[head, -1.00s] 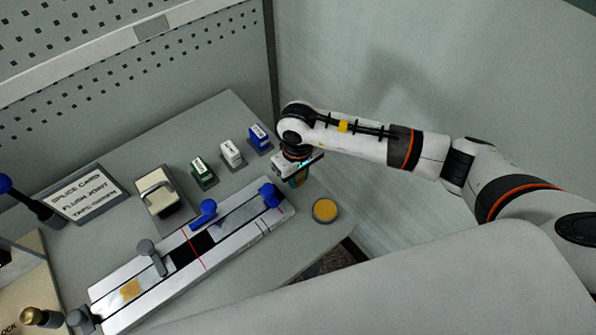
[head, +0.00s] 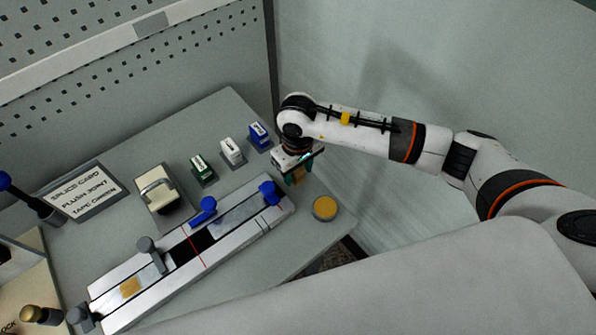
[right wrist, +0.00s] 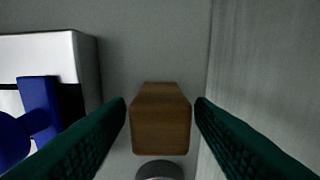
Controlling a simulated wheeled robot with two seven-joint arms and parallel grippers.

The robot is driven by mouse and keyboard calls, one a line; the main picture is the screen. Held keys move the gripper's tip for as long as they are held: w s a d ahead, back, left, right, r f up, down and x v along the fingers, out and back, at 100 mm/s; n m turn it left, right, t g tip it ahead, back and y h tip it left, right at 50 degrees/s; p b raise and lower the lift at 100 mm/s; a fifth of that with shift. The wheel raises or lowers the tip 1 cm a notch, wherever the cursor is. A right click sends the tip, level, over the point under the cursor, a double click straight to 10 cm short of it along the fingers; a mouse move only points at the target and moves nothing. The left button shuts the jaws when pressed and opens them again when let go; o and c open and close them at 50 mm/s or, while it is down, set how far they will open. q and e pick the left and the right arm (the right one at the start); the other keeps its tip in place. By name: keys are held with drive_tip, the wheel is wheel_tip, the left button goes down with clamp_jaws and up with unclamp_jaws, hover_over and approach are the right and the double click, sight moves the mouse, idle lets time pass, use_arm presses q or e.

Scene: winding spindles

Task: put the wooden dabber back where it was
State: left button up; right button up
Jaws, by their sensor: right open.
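The wooden dabber (right wrist: 160,118) is a brown block with a bevelled top, seen in the right wrist view between my right gripper's two dark green fingers. My right gripper (right wrist: 160,106) is open, with a narrow gap on each side of the block. In the head view the dabber (head: 299,175) shows partly below my right gripper (head: 292,172), at the table's right edge beyond the splicing block's far end. The gripper hides part of it there. My left gripper is not in view.
The metal splicing block (head: 222,228) with blue clamps lies just left of the gripper. A round yellow pad (head: 325,208) sits nearer the front corner. Blue (head: 259,137), white (head: 231,152) and green (head: 202,169) tape boxes stand behind. A dark round thing (right wrist: 160,170) is below the dabber.

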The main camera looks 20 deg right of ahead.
wheel_tip(320, 180, up, 10)
drive_tip(key=b, duration=0.3)
drive_tip(key=shift+f, duration=0.2)
drive_tip(key=shift+r, duration=0.55)
